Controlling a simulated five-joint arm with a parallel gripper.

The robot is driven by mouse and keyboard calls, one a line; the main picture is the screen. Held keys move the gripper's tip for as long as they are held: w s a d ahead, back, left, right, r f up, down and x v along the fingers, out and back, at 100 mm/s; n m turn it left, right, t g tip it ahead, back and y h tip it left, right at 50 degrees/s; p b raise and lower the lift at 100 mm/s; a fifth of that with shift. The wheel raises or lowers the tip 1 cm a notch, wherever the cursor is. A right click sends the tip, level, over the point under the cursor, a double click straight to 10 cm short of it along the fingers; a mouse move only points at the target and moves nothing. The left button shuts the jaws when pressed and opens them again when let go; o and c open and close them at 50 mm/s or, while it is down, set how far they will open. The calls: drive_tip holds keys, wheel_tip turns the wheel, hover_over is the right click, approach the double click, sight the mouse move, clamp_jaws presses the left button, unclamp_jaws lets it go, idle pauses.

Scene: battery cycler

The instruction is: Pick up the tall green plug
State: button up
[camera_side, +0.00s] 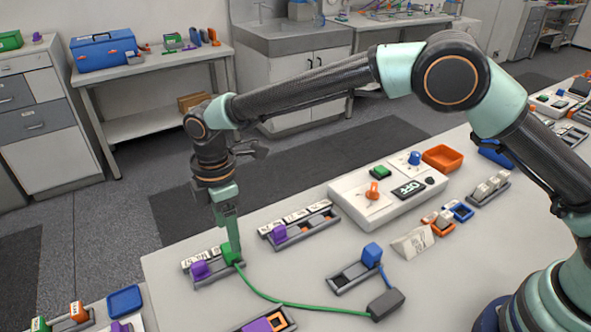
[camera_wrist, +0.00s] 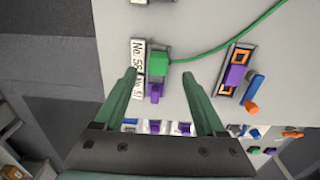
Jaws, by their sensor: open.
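The tall green plug (camera_side: 231,256) stands at the right end of a small dark holder (camera_side: 218,276) near the table's left edge. A green cable (camera_side: 290,303) runs from it to a dark grey box (camera_side: 385,304). My gripper (camera_side: 230,240) points down right at the plug, its fingers partly overlapping it in the side view. In the wrist view the green plug (camera_wrist: 158,64) shows between and slightly beyond the tips of my open gripper (camera_wrist: 160,76). A gap shows on both sides, so nothing is held.
A shorter purple plug (camera_side: 200,270) sits in the same holder, with white number labels (camera_side: 192,260) behind. Another holder with a purple plug (camera_side: 280,234) stands behind to the right. A blue plug (camera_side: 371,254) stands in a holder further right. A white control unit (camera_side: 385,195) is behind.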

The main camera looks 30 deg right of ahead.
sight(229, 249)
drive_tip(key=shift+w+a+f, duration=0.1)
drive_tip(key=shift+f, duration=1.5)
drive_tip(key=shift+w+a+f, duration=0.1)
drive_tip(key=shift+f, duration=1.45)
clamp_jaws()
